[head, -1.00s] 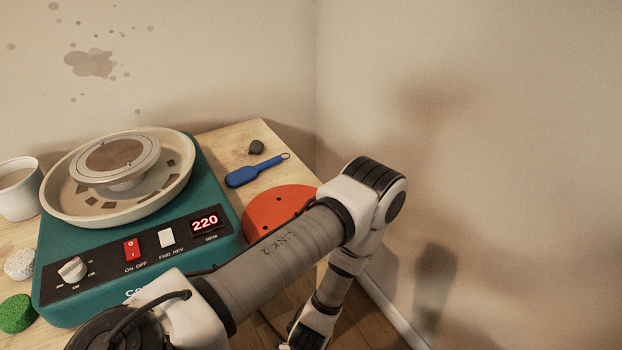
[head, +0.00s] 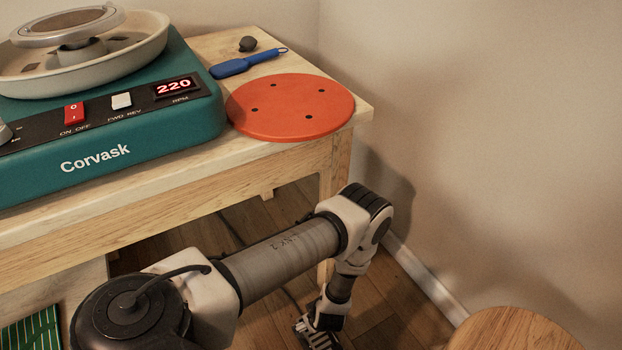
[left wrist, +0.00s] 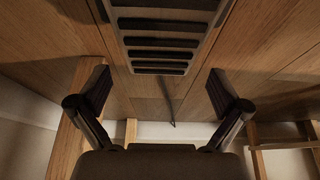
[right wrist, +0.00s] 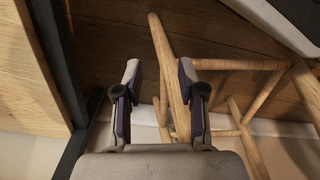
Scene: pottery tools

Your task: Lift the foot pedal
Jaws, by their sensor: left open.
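The foot pedal (left wrist: 166,40) is a grey plate with black ribs at the top of the left wrist view, on the wooden floor. A thin dark cable (left wrist: 167,95) runs from it. My left gripper (left wrist: 160,92) is open, its fingers spread on either side below the pedal, with nothing between them. My right gripper (right wrist: 157,78) is open and empty in the right wrist view.
The wooden table (head: 215,195) stands above the floor area, bearing a teal pottery wheel (head: 150,130), an orange disc (head: 290,105), a blue tool (head: 232,68) and a dark lump (head: 248,44). A round stool (head: 515,332) is at lower right; its legs (right wrist: 235,64) stand beyond my right gripper.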

